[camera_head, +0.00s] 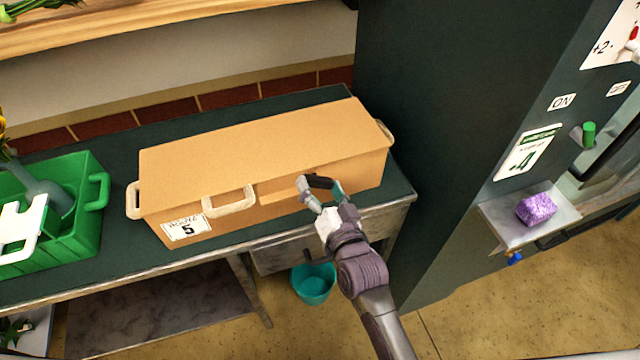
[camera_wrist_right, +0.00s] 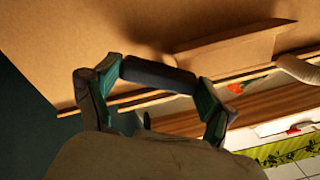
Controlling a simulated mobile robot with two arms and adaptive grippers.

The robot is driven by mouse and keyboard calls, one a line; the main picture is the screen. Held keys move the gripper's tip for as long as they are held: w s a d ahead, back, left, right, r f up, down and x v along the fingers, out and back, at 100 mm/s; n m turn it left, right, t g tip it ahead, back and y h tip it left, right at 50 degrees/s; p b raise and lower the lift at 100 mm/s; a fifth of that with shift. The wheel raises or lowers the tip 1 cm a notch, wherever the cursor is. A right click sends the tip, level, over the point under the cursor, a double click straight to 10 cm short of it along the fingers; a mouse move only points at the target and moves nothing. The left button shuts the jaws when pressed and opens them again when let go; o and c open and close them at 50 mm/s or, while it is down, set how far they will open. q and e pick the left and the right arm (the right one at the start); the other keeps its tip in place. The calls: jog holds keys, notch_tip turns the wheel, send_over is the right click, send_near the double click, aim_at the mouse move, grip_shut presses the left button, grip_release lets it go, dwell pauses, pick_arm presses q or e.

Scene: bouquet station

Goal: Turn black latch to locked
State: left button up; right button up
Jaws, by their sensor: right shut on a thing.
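The black latch (camera_head: 320,182) is a short dark bar on the front of the tan box (camera_head: 240,155), toward its right end. In the right wrist view the latch (camera_wrist_right: 158,75) lies nearly level across the picture. My right gripper (camera_head: 322,187) is at the front of the box, shut on the latch. In the right wrist view the gripper's two green-padded fingertips (camera_wrist_right: 160,85) sit at the bar's two ends. The latch's mount and any lock marking are hidden or too small to read. My left gripper is not in view.
The box stands on a dark green bench (camera_head: 90,290), with a cream front handle (camera_head: 230,202) and a label (camera_head: 187,228) reading 5. A green crate (camera_head: 88,225) is at left. A dark cabinet (camera_head: 440,110) rises close at right. A teal bucket (camera_head: 313,285) is below.

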jog(key=shift+r+n+p, duration=0.3)
jog(key=shift+n+p, duration=0.3)
jog(key=shift+n, duration=0.4)
jog(key=shift+f+n+p, duration=0.1)
jog(key=shift+n+p, duration=0.2)
jog(key=shift+n, duration=0.4)
jog(key=shift+f+n, duration=0.15)
jog(key=shift+n, duration=0.65)
jog(key=o, duration=1)
jog(key=shift+s+f, duration=0.1)
jog(key=v, duration=1.2)
